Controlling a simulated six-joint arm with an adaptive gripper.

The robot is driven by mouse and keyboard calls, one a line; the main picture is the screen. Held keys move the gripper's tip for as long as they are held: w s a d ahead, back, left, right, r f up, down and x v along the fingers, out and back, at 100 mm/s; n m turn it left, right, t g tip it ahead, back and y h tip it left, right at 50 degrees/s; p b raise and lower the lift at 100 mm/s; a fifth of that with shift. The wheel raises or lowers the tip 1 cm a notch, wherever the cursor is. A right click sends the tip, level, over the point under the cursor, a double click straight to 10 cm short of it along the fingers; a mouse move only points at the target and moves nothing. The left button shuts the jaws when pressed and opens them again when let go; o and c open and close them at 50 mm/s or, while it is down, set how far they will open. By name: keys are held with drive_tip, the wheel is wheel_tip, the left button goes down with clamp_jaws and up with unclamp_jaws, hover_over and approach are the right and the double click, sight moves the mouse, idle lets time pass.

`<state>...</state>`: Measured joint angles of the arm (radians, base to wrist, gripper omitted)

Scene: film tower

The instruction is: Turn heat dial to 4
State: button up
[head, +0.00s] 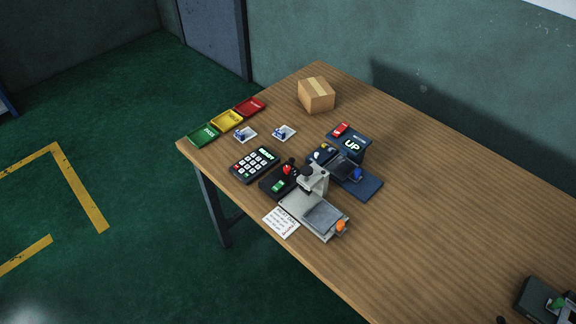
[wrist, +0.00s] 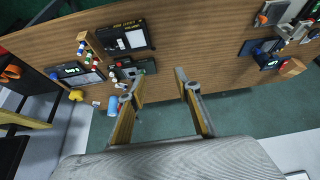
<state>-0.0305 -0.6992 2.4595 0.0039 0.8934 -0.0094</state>
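No dial marked as heat can be read in either view. In the head view, a blue machine (head: 368,187) with an "UP" display carries small yellow, white and blue knobs. In front of it stands a grey press-like machine (head: 300,216) with an orange knob (head: 341,226). My gripper (wrist: 158,84) shows only in the wrist view. Its two fingers are wide apart, with nothing between them, and are clear of these machines.
A keypad (head: 255,164), green, yellow (head: 227,120) and red trays, a cardboard box (head: 316,95) and a paper note (head: 281,222) lie on the wooden table (head: 430,210). A black panel (wrist: 126,38) and a lit-display unit (wrist: 72,72) are left in the wrist view.

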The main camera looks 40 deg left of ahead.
drive_tip(key=w+a+r+n+g+y, duration=0.15)
drive_tip(key=w+a+n, duration=0.35)
drive_tip(key=w+a, duration=1.3)
drive_tip(key=n+g+y, duration=0.2)
drive_tip(key=n+g, duration=0.1)
drive_tip(key=n, duration=0.5)
hover_over(287, 168)
drive_tip(key=s+d, duration=0.1)
drive_tip(key=d, duration=0.2)
wheel_tip(287, 168, down, 24)
drive_tip(key=shift+s+d+r+t, duration=0.2)
drive_tip(key=shift+t, duration=0.05)
drive_tip(key=shift+f, duration=0.1)
drive_tip(key=shift+y, duration=0.25)
drive_tip(key=shift+x, duration=3.75)
drive_tip(key=shift+w, duration=0.1)
